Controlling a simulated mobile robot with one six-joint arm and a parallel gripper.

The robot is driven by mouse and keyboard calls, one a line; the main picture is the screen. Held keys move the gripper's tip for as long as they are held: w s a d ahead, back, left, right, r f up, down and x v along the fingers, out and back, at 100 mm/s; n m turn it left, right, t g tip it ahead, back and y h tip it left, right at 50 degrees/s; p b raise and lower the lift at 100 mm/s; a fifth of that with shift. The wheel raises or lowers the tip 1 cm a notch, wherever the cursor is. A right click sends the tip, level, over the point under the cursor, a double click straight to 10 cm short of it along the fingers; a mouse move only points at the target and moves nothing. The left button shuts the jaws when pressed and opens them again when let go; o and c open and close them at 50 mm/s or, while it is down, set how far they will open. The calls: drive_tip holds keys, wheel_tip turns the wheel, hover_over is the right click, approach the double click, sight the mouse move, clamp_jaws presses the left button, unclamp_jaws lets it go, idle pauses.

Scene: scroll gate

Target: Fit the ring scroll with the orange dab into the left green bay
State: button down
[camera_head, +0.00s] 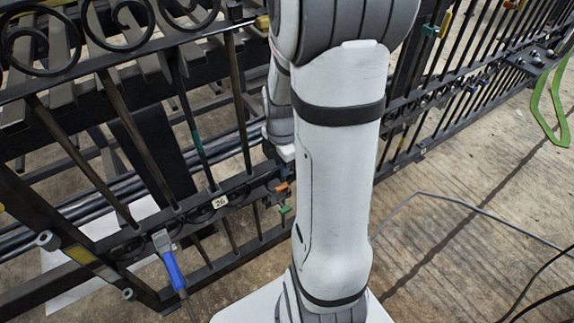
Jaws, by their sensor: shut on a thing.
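My gripper (279,168) is at the gate's lower band, left of my white forearm, and its jaws are small and partly hidden. A small orange patch (281,187) shows right below it, seemingly the dab on the ring scroll in the jaws; the ring's outline cannot be made out. A small green mark (286,209) shows just below the orange patch, at the lower band. I cannot tell whether it marks the left green bay, or whether the scroll touches the bay. My arm covers the band to the right.
The black iron gate (125,150) runs across the view, with large scrolls on top and a "26" tag (220,201). A blue-handled tool (173,269) is at its lower left. A green loop (548,105) is at right. Cables cross the floor at right.

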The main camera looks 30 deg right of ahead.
drive_tip(key=w+f+b, duration=0.3)
drive_tip(key=f+b, duration=0.2)
drive_tip(key=f, duration=0.2)
drive_tip(key=shift+w+f, duration=0.25)
idle(0.6)
drive_tip(key=shift+f+b, duration=0.9)
drive_tip(key=shift+f, duration=0.6)
idle(2.5)
drive_tip(key=c, duration=1.4)
unclamp_jaws()
wheel_tip(320, 180, up, 8)
drive_tip(key=p, duration=0.3)
